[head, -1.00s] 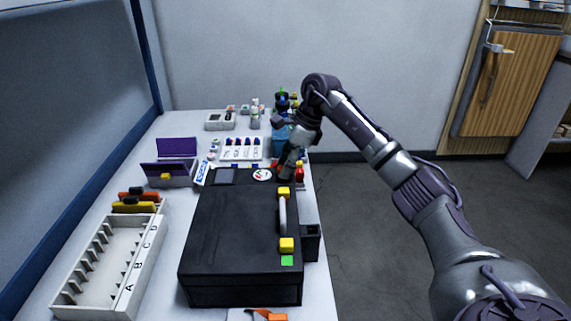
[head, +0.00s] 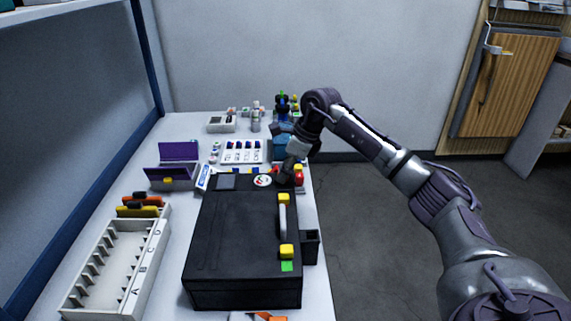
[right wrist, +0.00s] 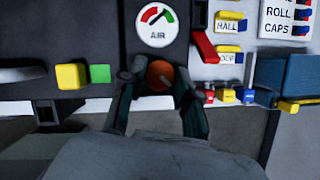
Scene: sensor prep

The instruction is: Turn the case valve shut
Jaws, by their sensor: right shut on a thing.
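The black case (head: 225,250) lies closed on the table, with a round dial (head: 263,180) at its far right corner. The dial, marked AIR, also shows in the right wrist view (right wrist: 157,25). The valve is a round orange-red knob (right wrist: 160,74) just beside the dial. My right gripper (head: 284,178) is down at that corner. In the right wrist view its two fingers (right wrist: 160,88) are closed around the knob, one on each side. In the head view the gripper hides the knob. My left gripper is not in view.
The case has a grey handle (head: 282,220) between yellow latches. Left of it are a white slotted rack (head: 150,268) and a purple box (head: 178,152). A labelled tray (head: 241,157) and small bottles stand behind. Open floor lies right of the table.

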